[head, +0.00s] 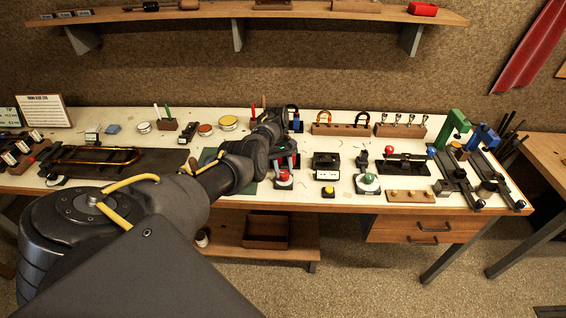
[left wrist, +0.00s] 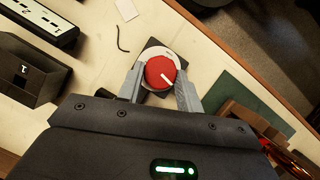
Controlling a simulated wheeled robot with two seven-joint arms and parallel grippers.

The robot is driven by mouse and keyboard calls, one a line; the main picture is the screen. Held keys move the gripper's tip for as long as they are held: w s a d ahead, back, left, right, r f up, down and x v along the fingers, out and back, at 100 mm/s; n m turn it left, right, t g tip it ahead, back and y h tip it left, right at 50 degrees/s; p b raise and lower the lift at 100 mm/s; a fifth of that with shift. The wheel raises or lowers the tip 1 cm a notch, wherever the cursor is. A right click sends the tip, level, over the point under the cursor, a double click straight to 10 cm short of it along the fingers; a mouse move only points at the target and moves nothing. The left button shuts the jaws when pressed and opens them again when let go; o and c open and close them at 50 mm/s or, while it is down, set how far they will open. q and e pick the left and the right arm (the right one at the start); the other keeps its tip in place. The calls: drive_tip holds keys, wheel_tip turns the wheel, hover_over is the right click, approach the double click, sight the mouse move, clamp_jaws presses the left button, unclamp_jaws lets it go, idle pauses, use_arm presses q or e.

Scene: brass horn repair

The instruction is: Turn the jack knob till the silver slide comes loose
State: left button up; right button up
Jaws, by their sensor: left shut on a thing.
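My left gripper (head: 284,166) reaches over the bench in the head view. In the left wrist view its two grey fingers (left wrist: 160,82) stand on either side of a round red knob (left wrist: 161,72) and are shut on it. The knob has a white pointer line and sits on a pale dial over a dark square base. In the head view the red knob (head: 283,177) shows at the bench's front, just below the gripper. I cannot make out the silver slide; my arm and hand hide part of the bench there. My right gripper is not in view.
A green mat (left wrist: 250,100) and a brass part (left wrist: 287,158) lie beside the knob in the left wrist view. A long brass slide (head: 95,154) lies at left.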

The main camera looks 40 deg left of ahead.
use_arm(q)
drive_tip(key=shift+m+g, duration=0.3)
drive_tip(key=shift+m, duration=0.3)
drive_tip(key=shift+b, duration=0.3)
drive_tip(key=o, duration=1)
drive_tip(key=shift+w+r, duration=0.1)
drive_tip(key=b+v, duration=0.3)
drive_tip(key=v, duration=0.7)
drive_tip(key=shift+r, duration=0.35)
